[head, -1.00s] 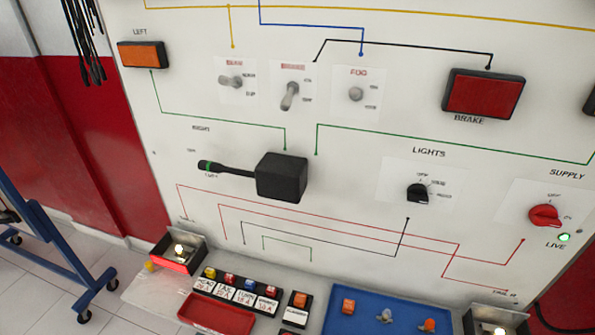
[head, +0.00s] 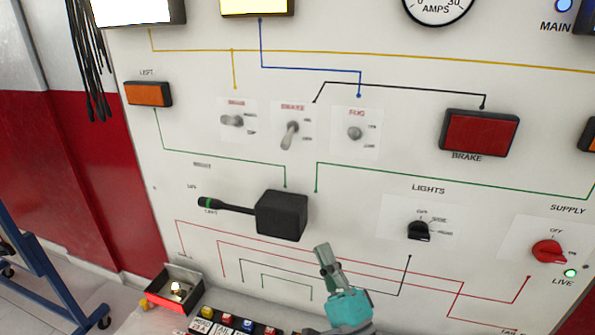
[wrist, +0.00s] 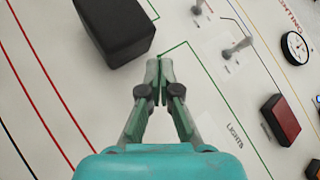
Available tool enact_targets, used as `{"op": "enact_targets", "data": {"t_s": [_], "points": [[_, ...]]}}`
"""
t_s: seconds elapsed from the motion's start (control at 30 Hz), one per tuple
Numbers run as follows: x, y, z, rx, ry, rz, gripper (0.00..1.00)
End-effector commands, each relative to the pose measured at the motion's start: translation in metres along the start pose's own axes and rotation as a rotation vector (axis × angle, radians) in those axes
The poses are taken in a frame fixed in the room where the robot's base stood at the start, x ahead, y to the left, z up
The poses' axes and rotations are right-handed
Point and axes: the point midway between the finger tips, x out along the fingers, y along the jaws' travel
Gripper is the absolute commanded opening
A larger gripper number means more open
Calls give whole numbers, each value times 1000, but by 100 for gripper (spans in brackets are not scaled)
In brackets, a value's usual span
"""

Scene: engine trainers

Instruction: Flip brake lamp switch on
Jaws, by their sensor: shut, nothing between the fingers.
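The brake switch (head: 290,134) is a grey toggle under a red label on the white panel, between two other toggles. Its lever points downward, toward the lower marking. In the wrist view a toggle at the top edge (wrist: 197,9) appears to be this switch, partly cut off. The brake lamp (head: 478,132) is a dark red rectangle at the right and looks unlit; it also shows in the wrist view (wrist: 281,119). My gripper (head: 323,252) is shut and empty, below and right of the switch, apart from it. Its closed fingertips (wrist: 159,66) show in the wrist view.
A black box with a stalk lever (head: 281,214) juts out between my gripper and the switch, slightly left. The fog toggle (head: 355,133) and the left toggle (head: 233,121) flank the brake switch. A lights knob (head: 419,231) and red supply knob (head: 548,251) sit at the right.

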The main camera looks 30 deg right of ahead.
Motion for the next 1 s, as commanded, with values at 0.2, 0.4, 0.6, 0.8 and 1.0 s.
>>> {"op": "enact_targets", "data": {"t_s": [0.2, 0.4, 0.6, 0.8, 1.0], "points": [[35, -35, -6, 127, -38, -124, 0], [44, -46, -8, 169, -52, -161, 0], [45, -46, -8, 171, -52, -162, 0], [47, -46, -8, 169, -52, -161, 0], [63, -49, -7, 169, -54, -162, 0]]}}
